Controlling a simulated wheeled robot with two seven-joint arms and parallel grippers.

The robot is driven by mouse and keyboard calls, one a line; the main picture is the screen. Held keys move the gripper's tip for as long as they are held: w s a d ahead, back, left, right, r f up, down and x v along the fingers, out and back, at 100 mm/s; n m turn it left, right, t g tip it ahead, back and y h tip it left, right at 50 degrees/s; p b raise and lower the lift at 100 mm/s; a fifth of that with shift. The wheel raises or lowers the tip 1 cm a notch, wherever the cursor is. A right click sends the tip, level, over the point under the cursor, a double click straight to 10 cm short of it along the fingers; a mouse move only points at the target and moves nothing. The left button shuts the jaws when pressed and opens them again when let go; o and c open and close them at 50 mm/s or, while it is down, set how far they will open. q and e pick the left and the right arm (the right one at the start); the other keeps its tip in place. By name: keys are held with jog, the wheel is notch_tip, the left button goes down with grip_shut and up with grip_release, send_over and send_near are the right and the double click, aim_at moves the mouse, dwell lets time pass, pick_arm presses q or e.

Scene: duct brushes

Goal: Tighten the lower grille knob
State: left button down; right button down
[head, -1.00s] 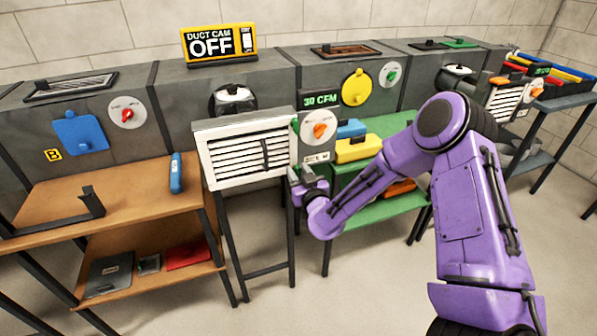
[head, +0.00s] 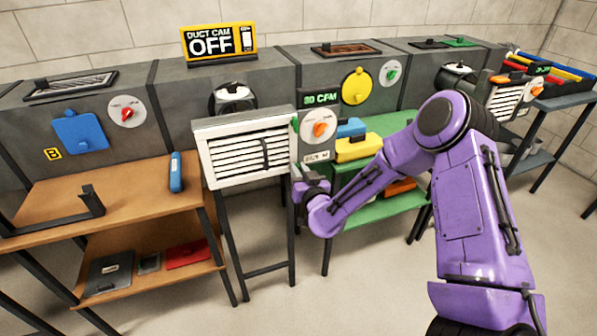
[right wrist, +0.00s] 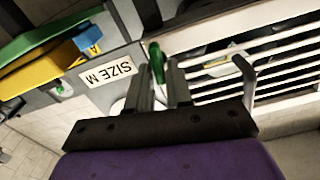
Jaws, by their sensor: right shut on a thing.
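The white grille (head: 250,150) stands upright on a dark-legged stand in the middle of the head view. Its slats also show in the right wrist view (right wrist: 225,60). The upper grille knob (head: 295,126) is green, at the grille's top right edge. The lower grille knob (right wrist: 156,62), also green, shows at the fingertips in the right wrist view; my gripper hides it in the head view. My right gripper (right wrist: 165,75) is shut on this lower knob, its fingers covering part of it. My left gripper is not in view.
A "SIZE M" label (right wrist: 110,71) is beside the grille. An orange knob (head: 320,130) on a white dial sits just right of the grille. A wooden bench (head: 140,200) with a blue tool (head: 176,172) is to the left. The floor in front is clear.

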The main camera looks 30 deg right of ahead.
jog(key=shift+f+m+b, duration=0.4)
jog(key=shift+m+b, duration=2.35)
jog(key=shift+m, duration=2.8)
jog(key=shift+f+m+b, duration=0.4)
jog(key=shift+m+b, duration=2.3)
jog(key=shift+m, duration=2.9)
jog(key=shift+f+m+b, duration=0.4)
jog(key=shift+m+b, duration=2.35)
jog(key=shift+m, duration=2.8)
jog(key=c, duration=1.2)
grip_release()
jog(key=shift+s, duration=0.1)
